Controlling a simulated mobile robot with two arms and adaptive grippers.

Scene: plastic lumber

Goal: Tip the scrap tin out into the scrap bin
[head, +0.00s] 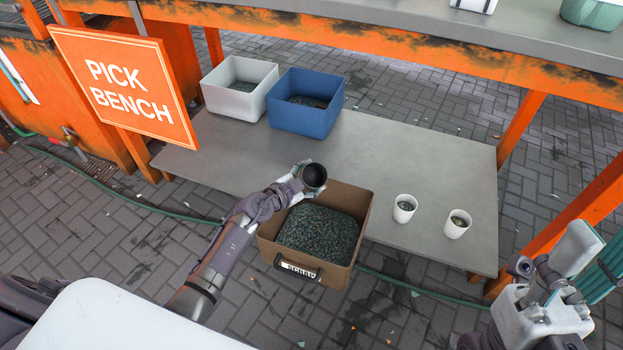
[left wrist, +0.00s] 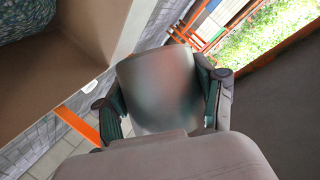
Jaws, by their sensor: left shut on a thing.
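My left gripper (head: 301,172) is shut on the scrap tin (head: 314,177), a small grey round tin with a dark mouth. It holds the tin over the back edge of the scrap bin. The mouth faces the head camera; its inside is too dark to tell what it holds. In the left wrist view the tin's smooth grey wall (left wrist: 160,90) is between both fingers. The scrap bin (head: 267,251) is a brown open box with a SCRAP label, holding a heap of dark green bits. My right gripper (head: 548,268) is at the lower right, away from the bin; its finger opening is unclear.
A grey bench (head: 400,150) carries a white bin (head: 230,103), a blue bin (head: 300,120) and two white cups (head: 403,213) (head: 454,231) with bits inside. An orange PICK BENCH sign (head: 125,85) stands left. An orange-edged upper shelf (head: 400,30) runs above. The bench middle is clear.

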